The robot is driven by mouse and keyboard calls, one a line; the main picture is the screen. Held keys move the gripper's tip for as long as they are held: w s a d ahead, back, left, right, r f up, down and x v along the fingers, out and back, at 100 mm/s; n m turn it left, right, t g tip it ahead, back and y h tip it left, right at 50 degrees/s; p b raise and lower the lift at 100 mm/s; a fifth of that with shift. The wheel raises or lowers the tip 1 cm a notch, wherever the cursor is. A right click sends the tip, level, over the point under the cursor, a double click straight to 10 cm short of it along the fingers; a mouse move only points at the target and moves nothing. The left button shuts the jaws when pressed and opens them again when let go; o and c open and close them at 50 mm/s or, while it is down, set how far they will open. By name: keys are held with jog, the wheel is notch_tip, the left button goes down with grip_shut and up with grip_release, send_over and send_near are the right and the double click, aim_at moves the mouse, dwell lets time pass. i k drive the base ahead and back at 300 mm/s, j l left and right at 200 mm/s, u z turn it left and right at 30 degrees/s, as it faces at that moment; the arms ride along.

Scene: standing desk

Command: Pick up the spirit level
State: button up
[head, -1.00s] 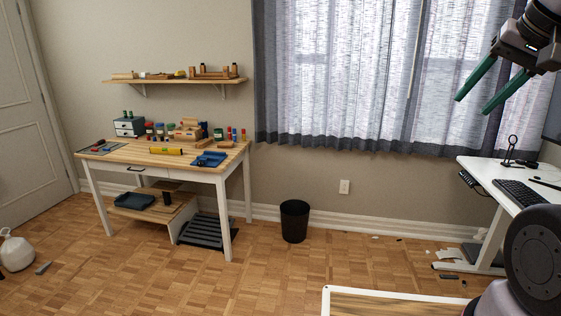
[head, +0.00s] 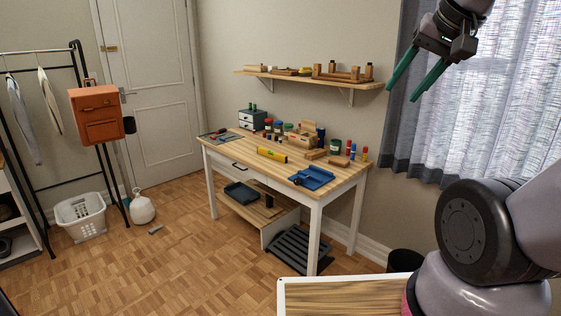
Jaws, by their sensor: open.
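A yellow spirit level (head: 272,155) lies flat near the front edge of the wooden workbench (head: 240,147), about midway along it. My gripper (head: 402,95) is at the upper right, raised in the air with its two green fingers apart and nothing between them. It is well away from the level, which shows unobstructed.
A wall shelf (head: 310,77) overhangs the bench's back. A white-edged wooden tabletop (head: 345,295) is close in front. The parquet floor (head: 190,250) before the bench is mostly clear.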

aim_at(262, 151)
jog(key=i+l+u, duration=0.45)
jog(key=i+j+z, duration=0.1)
jog(key=i+j, duration=0.2)
jog(key=i+j+z, duration=0.1)
jog(key=i+j, duration=0.2)
jog(key=i+j+z, duration=0.1)
jog(key=i+j, duration=0.25)
jog(key=i+j+z, duration=0.1)
jog(key=i+j, duration=0.2)
jog(key=i+j+z, duration=0.15)
jog(key=j, duration=0.3)
jog(key=i+j+z, duration=0.1)
jog(key=i+j, duration=0.25)
jog(key=i+j+z, duration=0.1)
jog(key=i+j, duration=0.15)
jog(key=j, duration=0.25)
jog(key=i+j+z, duration=0.1)
jog(key=i+j, duration=0.15)
jog(key=j, duration=0.2)
